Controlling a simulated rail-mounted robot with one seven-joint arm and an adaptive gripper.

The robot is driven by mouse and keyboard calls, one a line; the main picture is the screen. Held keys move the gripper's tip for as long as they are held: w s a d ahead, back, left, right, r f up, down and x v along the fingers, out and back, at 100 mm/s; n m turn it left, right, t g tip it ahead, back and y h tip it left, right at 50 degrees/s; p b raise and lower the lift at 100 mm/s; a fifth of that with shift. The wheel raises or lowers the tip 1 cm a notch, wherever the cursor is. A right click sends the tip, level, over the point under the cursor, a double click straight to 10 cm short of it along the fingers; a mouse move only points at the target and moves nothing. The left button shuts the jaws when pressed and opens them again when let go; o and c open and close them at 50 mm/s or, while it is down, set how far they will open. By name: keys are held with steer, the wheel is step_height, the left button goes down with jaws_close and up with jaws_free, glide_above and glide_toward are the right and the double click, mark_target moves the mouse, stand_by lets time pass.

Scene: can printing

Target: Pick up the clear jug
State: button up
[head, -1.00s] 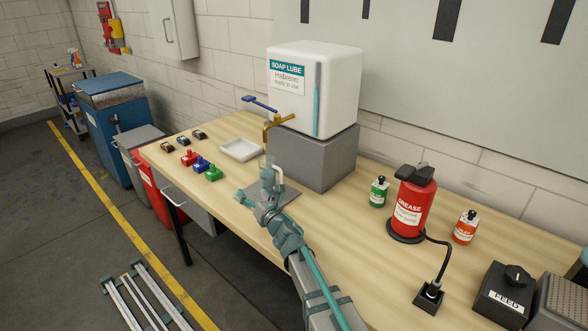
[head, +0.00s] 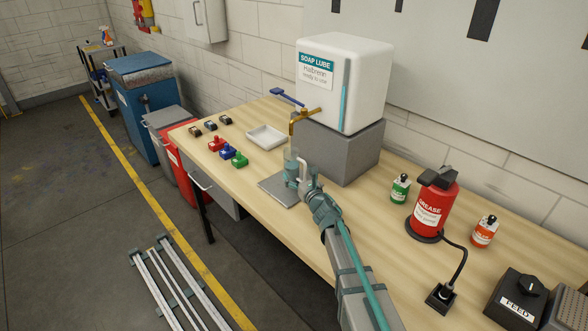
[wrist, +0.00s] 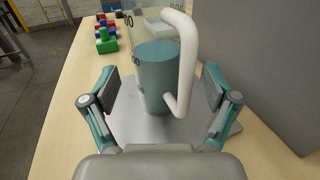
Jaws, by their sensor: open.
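The clear jug (head: 291,166) stands upright on a grey metal plate (head: 271,186) on the bench, below the brass tap (head: 303,116) of the soap lube tank (head: 352,82). In the wrist view, the jug (wrist: 157,72) holds teal liquid, and its white handle (wrist: 187,60) faces my gripper, slightly right of centre. My gripper (wrist: 160,90) is open, with one finger on each side of the jug and handle, and no grip shows. In the head view, my gripper (head: 308,184) is close to the jug's handle side.
The grey block (head: 345,155) under the tank stands close on the right of the jug. A white tray (head: 267,137) and red, blue and green stamps (head: 228,151) lie beyond it. A red grease dispenser (head: 432,208) and small bottles stand nearer on the right.

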mark_target(295, 170)
steer(key=shift+p+x, duration=0.75)
steer(key=shift+x, duration=1.2)
steer(key=shift+s+a, duration=0.1)
steer(key=shift+a, duration=0.1)
steer(key=shift+c, duration=0.3)
steer(key=shift+r, duration=0.1)
steer(key=c, duration=1.6)
steer(key=shift+r, duration=0.1)
